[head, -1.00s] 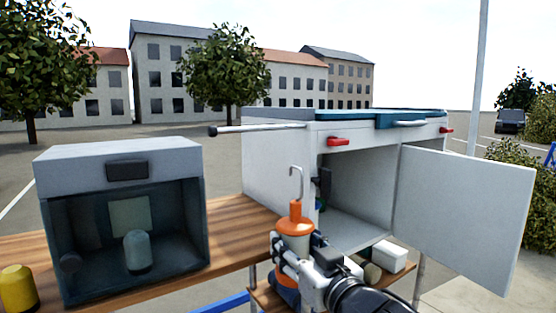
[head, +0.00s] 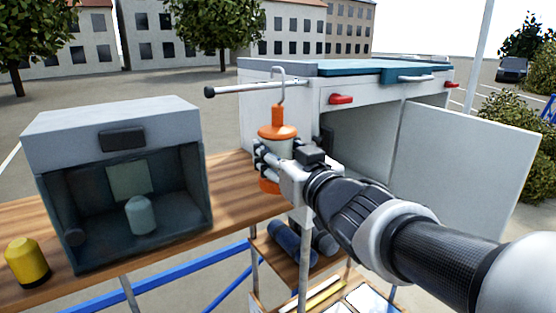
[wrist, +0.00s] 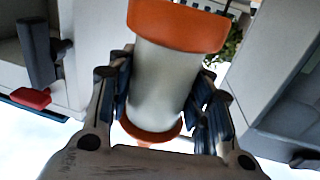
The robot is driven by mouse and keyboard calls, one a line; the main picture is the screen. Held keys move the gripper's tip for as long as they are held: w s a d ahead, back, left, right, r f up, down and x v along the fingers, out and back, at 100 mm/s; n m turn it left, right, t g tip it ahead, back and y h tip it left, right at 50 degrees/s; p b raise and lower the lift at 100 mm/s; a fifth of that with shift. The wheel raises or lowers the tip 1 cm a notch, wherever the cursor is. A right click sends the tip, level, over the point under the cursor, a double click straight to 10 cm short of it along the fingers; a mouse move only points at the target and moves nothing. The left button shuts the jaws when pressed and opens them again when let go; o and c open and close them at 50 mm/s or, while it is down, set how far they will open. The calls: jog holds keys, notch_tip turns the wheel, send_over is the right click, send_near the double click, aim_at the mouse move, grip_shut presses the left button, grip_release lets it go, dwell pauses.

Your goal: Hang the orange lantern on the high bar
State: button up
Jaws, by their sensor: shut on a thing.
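The orange lantern (head: 278,131) has a pale body, orange top and base, and a thin metal hook (head: 281,72) on top. It is upright in the head view. My gripper (head: 268,161) is shut around its pale body, which also shows between the fingers in the wrist view (wrist: 165,85). The bar (head: 250,88) is a grey rod with a black end, sticking out leftward from the white cabinet. In the head view the hook crosses the bar's line, its curved top above the bar. I cannot tell whether they touch or which is nearer.
The white cabinet (head: 275,115) has a teal top, red latches and an open door (head: 465,155) at right. A grey open-fronted box (head: 110,125) stands on the wooden counter (head: 235,185), beside a yellow canister (head: 26,262). A lower shelf (head: 270,258) holds dark rolled items.

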jog(key=shift+w+a+f+b, duration=0.35)
jog(key=shift+w+a+b, duration=0.15)
jog(key=shift+w, duration=0.2)
jog(key=shift+w+a+f+b, duration=0.35)
jog(key=shift+w+a+b, duration=0.1)
jog(key=shift+w+b, duration=0.2)
jog(key=shift+w+a+f+b, duration=0.35)
jog(key=shift+w+a+b, duration=0.15)
jog(key=shift+w, duration=0.25)
jog(key=o, duration=1.3)
jog(key=shift+d, duration=0.1)
